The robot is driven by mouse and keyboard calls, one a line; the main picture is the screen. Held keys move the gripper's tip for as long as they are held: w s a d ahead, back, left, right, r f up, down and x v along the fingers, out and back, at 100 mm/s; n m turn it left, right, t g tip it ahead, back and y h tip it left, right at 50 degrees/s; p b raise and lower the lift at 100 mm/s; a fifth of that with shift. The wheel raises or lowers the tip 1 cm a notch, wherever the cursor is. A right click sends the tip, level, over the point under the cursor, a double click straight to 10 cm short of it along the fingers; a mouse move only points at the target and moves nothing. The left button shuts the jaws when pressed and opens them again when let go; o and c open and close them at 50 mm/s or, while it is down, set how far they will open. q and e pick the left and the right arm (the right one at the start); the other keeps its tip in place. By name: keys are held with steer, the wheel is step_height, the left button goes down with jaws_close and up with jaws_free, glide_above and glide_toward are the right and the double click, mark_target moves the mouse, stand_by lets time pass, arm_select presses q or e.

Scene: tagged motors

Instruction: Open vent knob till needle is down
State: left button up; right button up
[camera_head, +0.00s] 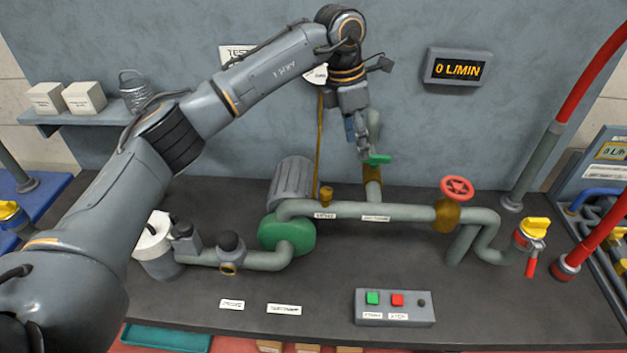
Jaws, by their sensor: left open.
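My left arm reaches in from the left, and its gripper (360,148) points down, open, just above and beside a small green handle (379,159). The handle sits on a brass valve body (373,178) on the upright pipe. A small brass knob (326,195) stands on top of the horizontal pipe, to the lower left of the gripper. I cannot tell from the labels which of these is the vent knob. A white dial (317,74) shows only in part behind my left wrist; its needle cannot be read. My right gripper is out of view.
A red handwheel (457,188) stands right of the gripper. A green pump with a ribbed grey motor (291,184) is to the left. A control box (395,307) sits at the front. A display (458,68) on the wall reads 0 L/MIN. The bench front is mostly clear.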

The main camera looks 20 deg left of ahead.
arm_select(q)
steer(key=n+g+y, duration=0.1)
steer(key=y, duration=0.1)
glide_toward(325, 190)
step_height(325, 190, down, 8)
steer(key=p, duration=0.5)
steer(key=shift+s+d+r, duration=0.1)
steer(key=shift+r, duration=0.05)
steer(key=shift+f, duration=0.6)
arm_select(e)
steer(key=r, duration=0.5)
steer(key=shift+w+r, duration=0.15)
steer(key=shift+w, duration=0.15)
